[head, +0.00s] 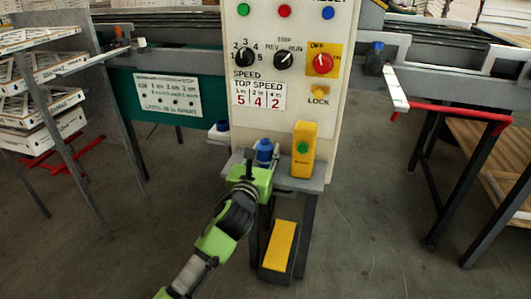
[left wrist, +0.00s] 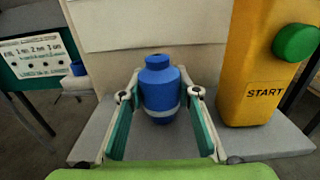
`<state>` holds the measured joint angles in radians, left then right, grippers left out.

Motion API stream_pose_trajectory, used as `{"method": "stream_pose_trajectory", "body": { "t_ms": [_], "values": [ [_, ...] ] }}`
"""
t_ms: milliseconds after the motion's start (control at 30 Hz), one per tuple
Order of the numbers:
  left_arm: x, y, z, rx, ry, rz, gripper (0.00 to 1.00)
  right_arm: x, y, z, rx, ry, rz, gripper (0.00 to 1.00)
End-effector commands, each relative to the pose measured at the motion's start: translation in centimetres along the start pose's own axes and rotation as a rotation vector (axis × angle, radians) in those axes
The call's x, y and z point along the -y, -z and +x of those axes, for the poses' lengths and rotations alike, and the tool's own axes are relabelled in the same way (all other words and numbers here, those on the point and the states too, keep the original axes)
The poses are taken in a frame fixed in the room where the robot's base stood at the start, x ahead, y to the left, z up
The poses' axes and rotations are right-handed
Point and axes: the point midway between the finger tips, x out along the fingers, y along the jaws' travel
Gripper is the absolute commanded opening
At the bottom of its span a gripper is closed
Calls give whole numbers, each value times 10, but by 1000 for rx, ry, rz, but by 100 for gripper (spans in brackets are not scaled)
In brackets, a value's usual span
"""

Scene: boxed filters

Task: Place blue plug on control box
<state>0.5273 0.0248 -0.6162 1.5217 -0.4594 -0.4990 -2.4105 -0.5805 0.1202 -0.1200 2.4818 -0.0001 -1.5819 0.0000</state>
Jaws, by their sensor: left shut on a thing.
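The control box (head: 285,110) is a cream upright panel with knobs, buttons and a grey shelf (head: 312,184) at its foot. The blue plug (head: 264,150) is at the left part of this shelf, upright; in the left wrist view the plug (left wrist: 159,88) has a narrower top and a pale band low down. My left gripper (head: 257,168) reaches in from the front, its fingers (left wrist: 161,98) shut on the plug from both sides. The plug's base is close to the shelf; I cannot tell whether it touches. My right gripper is not in view.
A yellow START box (head: 303,150) with a green button stands on the shelf just right of the plug. A yellow pedal (head: 279,246) is below. Another blue-topped item (head: 222,125) is left of the panel. Racks (head: 40,95) stand at the left, a red-edged table (head: 450,112) at the right.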

Motion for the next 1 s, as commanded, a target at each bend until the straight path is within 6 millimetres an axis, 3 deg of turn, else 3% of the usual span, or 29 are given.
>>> {"method": "stream_pose_trajectory", "body": {
  "t_ms": [233,267,300,733,967,1000],
  "values": [
    [0,2,0,1,0,2,7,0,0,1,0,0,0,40],
    [0,2,0,1,0,2,35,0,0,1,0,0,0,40],
    [0,2,0,1,0,1,46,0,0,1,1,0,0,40],
    [0,-2,-1,0,0,-1,47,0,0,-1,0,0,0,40],
    [0,-2,-38,-1,1,1,47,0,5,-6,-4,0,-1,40],
    [-1,-2,-47,-1,0,3,47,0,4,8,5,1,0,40]
  ]
}}
